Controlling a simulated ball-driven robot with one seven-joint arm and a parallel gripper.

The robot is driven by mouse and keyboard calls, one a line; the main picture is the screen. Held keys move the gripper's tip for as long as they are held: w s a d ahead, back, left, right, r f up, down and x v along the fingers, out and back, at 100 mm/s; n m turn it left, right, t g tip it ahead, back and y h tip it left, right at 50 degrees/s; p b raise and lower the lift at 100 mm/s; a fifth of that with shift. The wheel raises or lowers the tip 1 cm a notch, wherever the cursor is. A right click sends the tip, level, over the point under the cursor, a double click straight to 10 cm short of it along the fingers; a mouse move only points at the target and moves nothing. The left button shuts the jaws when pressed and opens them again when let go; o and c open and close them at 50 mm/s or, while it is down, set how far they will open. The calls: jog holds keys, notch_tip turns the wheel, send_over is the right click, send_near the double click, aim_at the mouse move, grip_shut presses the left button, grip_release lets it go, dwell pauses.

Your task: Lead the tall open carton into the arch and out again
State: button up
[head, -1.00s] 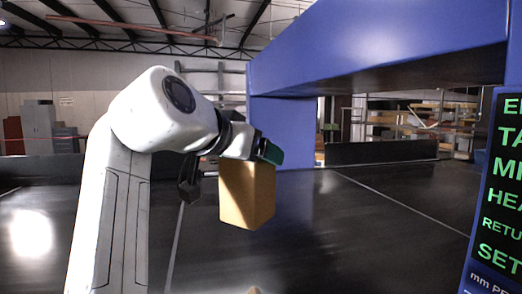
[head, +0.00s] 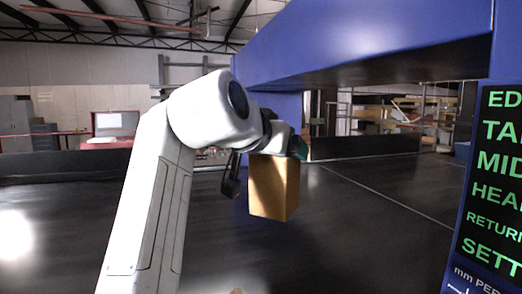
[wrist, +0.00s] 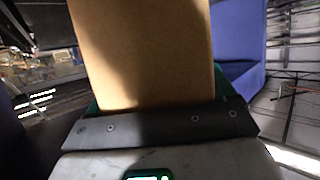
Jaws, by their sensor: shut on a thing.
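The tall carton (head: 273,188) is a plain brown box, held upright over the dark belt in the head view. Its open top is hidden by my gripper. My gripper (head: 298,147) is shut on the carton near its upper end. In the wrist view the carton (wrist: 145,50) fills the middle, between the green fingers of my gripper (wrist: 155,100). The blue arch (head: 370,45) spans the right half of the head view, its far post behind the carton. The carton appears just in front of the arch opening; I cannot tell whether its edge is inside.
The black conveyor belt (head: 370,240) runs below and through the arch, clear of other objects. A display panel (head: 495,190) with green words stands on the near right post. A dark low wall (head: 365,146) edges the belt's far side.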

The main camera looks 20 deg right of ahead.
jog(key=w+d+b, duration=0.1)
jog(key=d+b, duration=0.2)
jog(key=d, duration=2.9)
jog(key=s+a+p, duration=0.1)
jog(key=a+p, duration=0.2)
jog(key=a, duration=3.7)
jog(key=shift+s, duration=0.15)
jog(key=shift+a, duration=0.1)
